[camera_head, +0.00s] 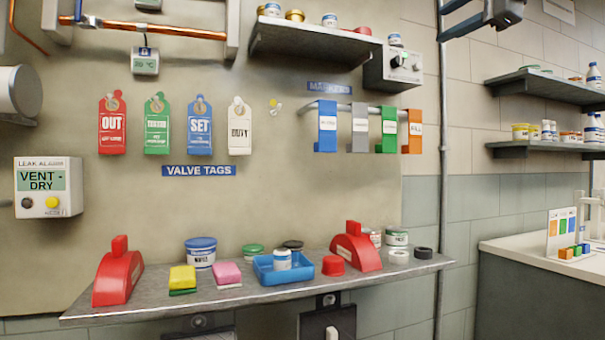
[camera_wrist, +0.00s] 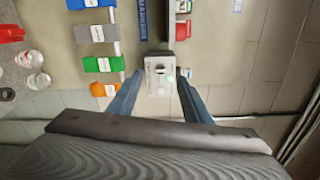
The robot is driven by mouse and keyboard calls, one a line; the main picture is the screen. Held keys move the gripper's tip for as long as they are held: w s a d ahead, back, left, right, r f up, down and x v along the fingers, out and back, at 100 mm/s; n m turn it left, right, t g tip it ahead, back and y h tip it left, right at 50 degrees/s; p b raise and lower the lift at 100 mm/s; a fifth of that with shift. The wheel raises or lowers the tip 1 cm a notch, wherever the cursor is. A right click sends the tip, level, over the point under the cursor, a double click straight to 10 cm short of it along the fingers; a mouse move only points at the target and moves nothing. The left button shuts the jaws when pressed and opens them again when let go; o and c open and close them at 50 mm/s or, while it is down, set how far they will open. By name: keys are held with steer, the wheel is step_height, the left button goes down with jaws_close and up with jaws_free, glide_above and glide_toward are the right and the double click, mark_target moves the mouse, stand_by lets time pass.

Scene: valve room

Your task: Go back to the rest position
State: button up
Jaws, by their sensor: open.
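My gripper (camera_head: 443,20) shows at the top right of the head view, high in front of the wall and pointing left. In the wrist view my gripper (camera_wrist: 160,76) has its two blue-grey fingers apart with nothing between them. Beyond the gap the wrist view shows a grey control box (camera_wrist: 158,76) on the wall, some way off. The same control box (camera_head: 394,70) hangs under the right end of the upper shelf in the head view. My gripper appears clear of the wall and shelves.
A rail of coloured markers (camera_head: 361,128) and a row of valve tags (camera_head: 156,125) hang on the wall. Below, a ledge (camera_head: 225,301) holds red covers, sponges, jars and a blue tray (camera_head: 268,277). Shelves (camera_head: 540,88) and a counter (camera_head: 510,247) stand at right.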

steer(key=w+a+f+g+h+p, duration=0.1)
steer(key=w+f+g, duration=0.1)
steer(key=f, duration=0.7)
steer(key=w+f+g+p, duration=0.1)
steer(key=w+f+g, duration=0.15)
steer(key=f, duration=0.55)
steer(key=s+a+f+n+g+h+p, duration=0.1)
steer(key=a+f+n+g+p, duration=0.15)
steer(key=f, duration=0.85)
steer(key=s+a+f+n+g+h+p, duration=0.1)
steer(key=s+a+f+n+g, duration=0.15)
steer(key=f, duration=0.85)
steer(key=s+a+f+n+g+h+p, duration=0.1)
steer(key=s+a+f+n+g, duration=0.15)
steer(key=s+f, duration=0.5)
steer(key=s+a+f+n+g+p, duration=0.2)
steer(key=s+a+f, duration=0.15)
steer(key=f, duration=0.75)
steer(key=s+f+n+g+h+p, duration=0.1)
steer(key=s+f+n, duration=0.2)
steer(key=s+f, duration=0.2)
steer(key=s+a+f+n+g+h, duration=0.1)
steer(key=s+f+n+g, duration=0.1)
steer(key=s, duration=0.9)
step_height(320, 180, down, 3)
steer(key=shift+s+r+n+p, duration=0.1)
steer(key=shift+s+n+p, duration=0.3)
steer(key=shift+n, duration=0.35)
